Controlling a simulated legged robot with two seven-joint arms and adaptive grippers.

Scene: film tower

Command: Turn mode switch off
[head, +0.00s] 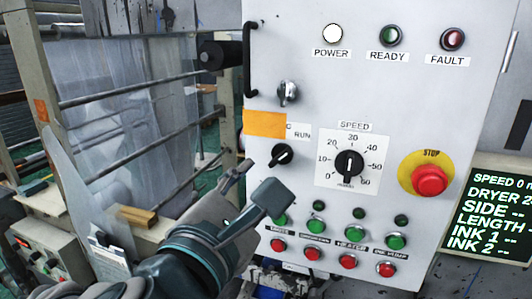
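The mode switch (282,156) is a small black rotary knob on the light grey control panel, left of the speed dial. Its handle lies slanted, with the upper end toward the RUN label at its upper right. An orange patch (264,124) covers part of the label above it. My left gripper (257,181) is just below and left of the knob, fingers spread apart and nothing between them. It appears not to touch the knob. My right gripper is not in view.
The speed dial (349,163) and red stop button (431,180) are to the right. Green buttons (316,227) and red buttons (348,261) sit below, partly behind my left gripper. A silver knob (288,93) and black handle (250,60) are above. A roller frame (130,90) stands left.

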